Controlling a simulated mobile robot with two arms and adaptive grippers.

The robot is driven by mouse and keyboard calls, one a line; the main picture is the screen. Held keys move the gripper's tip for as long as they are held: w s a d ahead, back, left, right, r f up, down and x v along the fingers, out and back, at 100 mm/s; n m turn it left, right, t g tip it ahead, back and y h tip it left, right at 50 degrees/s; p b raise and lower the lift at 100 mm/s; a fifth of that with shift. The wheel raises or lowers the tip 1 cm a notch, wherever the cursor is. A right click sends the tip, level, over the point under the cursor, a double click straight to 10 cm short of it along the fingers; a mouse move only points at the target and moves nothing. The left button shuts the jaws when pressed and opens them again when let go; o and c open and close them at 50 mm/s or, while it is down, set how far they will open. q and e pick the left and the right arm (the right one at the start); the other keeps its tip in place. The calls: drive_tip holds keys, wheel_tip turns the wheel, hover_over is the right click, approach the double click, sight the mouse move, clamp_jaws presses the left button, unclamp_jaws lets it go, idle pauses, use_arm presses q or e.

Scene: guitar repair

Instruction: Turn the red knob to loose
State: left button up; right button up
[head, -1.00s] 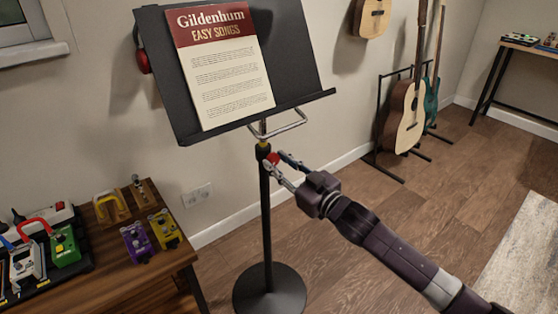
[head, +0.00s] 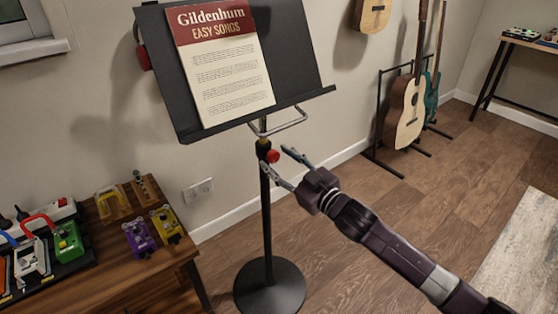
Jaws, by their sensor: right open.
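The red knob (head: 273,156) sticks out from the right side of the black music stand's pole (head: 266,220), just below the desk (head: 290,60). My right gripper (head: 274,157) comes in from the lower right with its two fingers spread apart. One fingertip is above and right of the knob, the other below and left, near the pole. The knob shows near the opening between them; I cannot tell whether either finger touches it. My left gripper is not in view.
A songbook sheet (head: 225,70) rests on the desk. A wooden table (head: 150,280) with several pedals stands at the left. Guitars (head: 407,110) stand on a rack behind at the right. The floor around the round stand base (head: 270,288) is clear.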

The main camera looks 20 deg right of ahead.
drive_tip(key=v, duration=1.2)
idle(0.4)
